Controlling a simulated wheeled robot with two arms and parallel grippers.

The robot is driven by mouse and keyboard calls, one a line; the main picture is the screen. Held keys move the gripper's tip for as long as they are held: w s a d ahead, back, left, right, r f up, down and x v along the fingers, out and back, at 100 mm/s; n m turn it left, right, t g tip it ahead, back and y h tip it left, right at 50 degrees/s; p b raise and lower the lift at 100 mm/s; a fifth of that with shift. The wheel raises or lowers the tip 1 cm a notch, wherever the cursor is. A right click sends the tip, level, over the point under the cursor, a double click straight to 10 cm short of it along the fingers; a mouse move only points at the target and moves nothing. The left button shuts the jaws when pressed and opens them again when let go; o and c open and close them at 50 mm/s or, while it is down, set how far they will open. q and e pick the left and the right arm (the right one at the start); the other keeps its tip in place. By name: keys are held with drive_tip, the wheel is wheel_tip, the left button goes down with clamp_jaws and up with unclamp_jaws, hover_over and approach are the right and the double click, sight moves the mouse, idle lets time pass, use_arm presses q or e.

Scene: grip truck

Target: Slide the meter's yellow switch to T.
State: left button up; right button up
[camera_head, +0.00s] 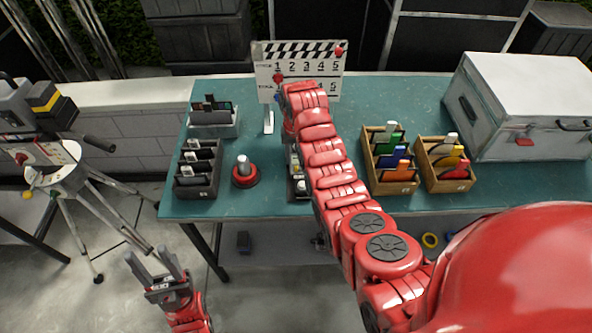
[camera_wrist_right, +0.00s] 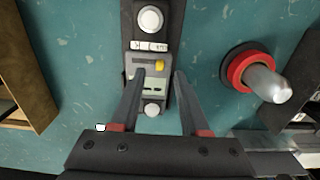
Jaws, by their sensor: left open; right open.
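The meter (camera_wrist_right: 150,88) is a dark narrow device with a white round dome at its far end and a light grey panel. Its yellow switch (camera_wrist_right: 159,65) sits on the right side of that panel, in a slot running left to right. White labels (camera_wrist_right: 150,46) lie just beyond it; I cannot read a T. My right gripper (camera_wrist_right: 161,76) is open, its fingers either side of the panel, the left fingertip overlapping it. I cannot tell if either finger touches the switch. In the head view my right arm hides most of the meter. My left gripper (camera_head: 153,268) is open and empty, off the table's front left.
A red-based post (camera_head: 244,173) stands left of the meter. Wooden card boxes (camera_head: 395,188) and a white case (camera_head: 541,110) are at right. A dark card rack (camera_head: 197,190) is at left. A clapperboard (camera_head: 264,95) stands behind. A tripod (camera_head: 70,180) stands left of the table.

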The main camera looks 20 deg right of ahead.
sight(296, 167)
drive_tip(key=shift+s+f+p, duration=0.1)
drive_tip(key=shift+f+p, duration=0.4)
drive_tip(key=shift+f, duration=1.35)
clamp_jaws()
